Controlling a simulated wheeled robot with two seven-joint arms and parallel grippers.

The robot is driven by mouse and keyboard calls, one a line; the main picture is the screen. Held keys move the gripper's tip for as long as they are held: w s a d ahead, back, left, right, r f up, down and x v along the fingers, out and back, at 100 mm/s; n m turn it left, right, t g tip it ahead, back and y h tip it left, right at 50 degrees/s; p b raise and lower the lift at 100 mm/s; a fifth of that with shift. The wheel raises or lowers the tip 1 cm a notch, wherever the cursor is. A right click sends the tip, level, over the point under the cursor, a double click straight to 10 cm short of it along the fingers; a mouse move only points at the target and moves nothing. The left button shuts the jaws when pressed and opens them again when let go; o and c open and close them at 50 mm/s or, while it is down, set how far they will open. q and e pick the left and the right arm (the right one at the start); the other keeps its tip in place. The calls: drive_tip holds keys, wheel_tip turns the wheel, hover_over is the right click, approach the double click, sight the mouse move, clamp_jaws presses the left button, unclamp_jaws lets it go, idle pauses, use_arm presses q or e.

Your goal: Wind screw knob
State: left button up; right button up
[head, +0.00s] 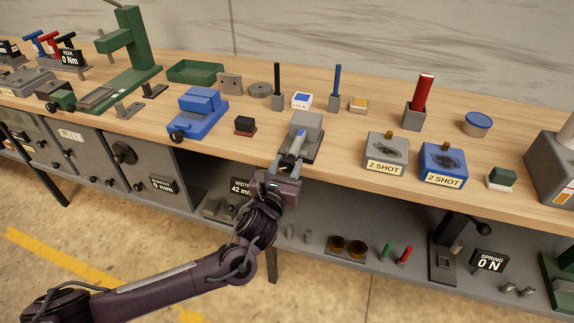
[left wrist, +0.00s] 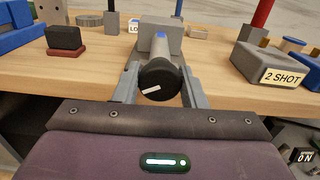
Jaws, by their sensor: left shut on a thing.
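A grey clamp-like block (head: 308,130) stands near the front edge of the bench, with a blue-marked grey shaft pointing towards me. In the left wrist view, the shaft ends in a round black screw knob (left wrist: 160,80) with a white pointer mark, tilted slightly. My left gripper (head: 287,165) comes in from the front edge. In the left wrist view its two grey fingers (left wrist: 161,88) stand on either side of the knob, shut on it. My right gripper is not in view.
A blue vise (head: 198,112) and a dark red-based block (head: 245,125) stand left of the clamp. Two "2 SHOT" boxes (head: 386,150) stand right. A partly hidden "42 mm" display (head: 240,188) sits below the bench top. A lower shelf (head: 330,262) holds small parts.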

use_arm(q)
drive_tip(key=n, duration=0.3)
drive_tip(key=shift+f, duration=0.2)
drive_tip(key=shift+f+n+p, duration=0.1)
drive_tip(key=shift+n+p, duration=0.25)
drive_tip(key=shift+n, duration=0.55)
drive_tip(key=shift+s+f, duration=0.1)
drive_tip(key=o, duration=1)
drive_tip(key=shift+s+a+r, duration=0.15)
drive_tip(key=shift+r, duration=0.15)
drive_tip(key=shift+b+v, duration=0.5)
drive_tip(key=shift+v, duration=3.35)
